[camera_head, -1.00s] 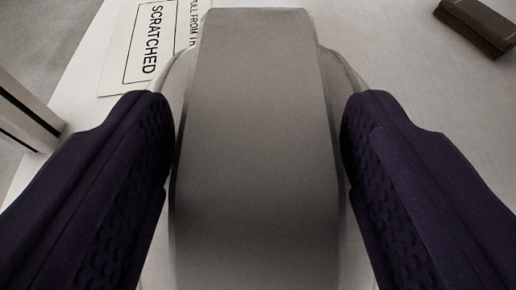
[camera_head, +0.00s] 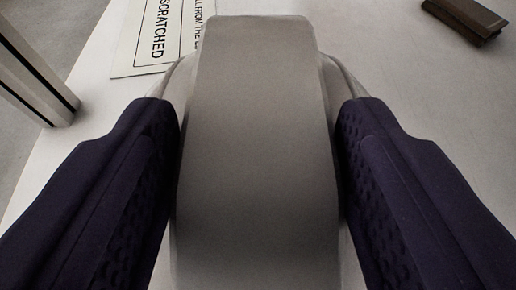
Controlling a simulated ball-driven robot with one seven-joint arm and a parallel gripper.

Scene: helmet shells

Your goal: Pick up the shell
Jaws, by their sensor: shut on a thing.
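A grey, smooth helmet shell (camera_head: 255,150) fills the middle of the view, with paler curved parts showing at its sides. My gripper (camera_head: 258,190) has one dark, textured finger on each side of the shell. The fingers are shut on it, one pressed to its left side and one to its right. The shell hides the surface beneath and behind it.
A white table (camera_head: 400,80) lies below. A white card reading "SCRATCHED" (camera_head: 150,60) lies at the upper left, partly behind the shell. A dark brown block (camera_head: 465,18) lies at the upper right. A pale post (camera_head: 35,75) stands off the table's left edge.

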